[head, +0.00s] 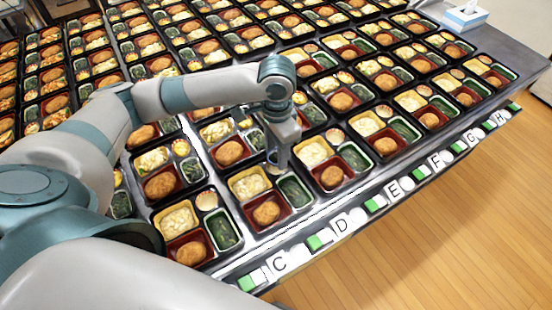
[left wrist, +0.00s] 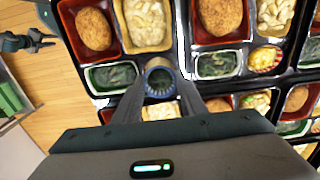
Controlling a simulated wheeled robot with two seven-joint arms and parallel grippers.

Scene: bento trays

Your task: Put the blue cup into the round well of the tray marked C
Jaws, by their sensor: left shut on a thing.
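My left gripper (head: 281,160) points down over the front row of trays. It is shut on the blue cup (left wrist: 158,64), whose round rim shows between the fingertips in the left wrist view. The tray marked C (head: 240,208) lies behind the C label (head: 280,264); it holds rice, a brown cutlet and greens. The cup is at this tray's round well, beside the greens. The gripper and cup hide the well, and I cannot tell if the cup is above it or inside it.
The table's front edge (head: 330,212) carries lettered labels. A tissue box (head: 465,18) stands at the far right corner. Beyond the front edge is open wooden floor (head: 450,240).

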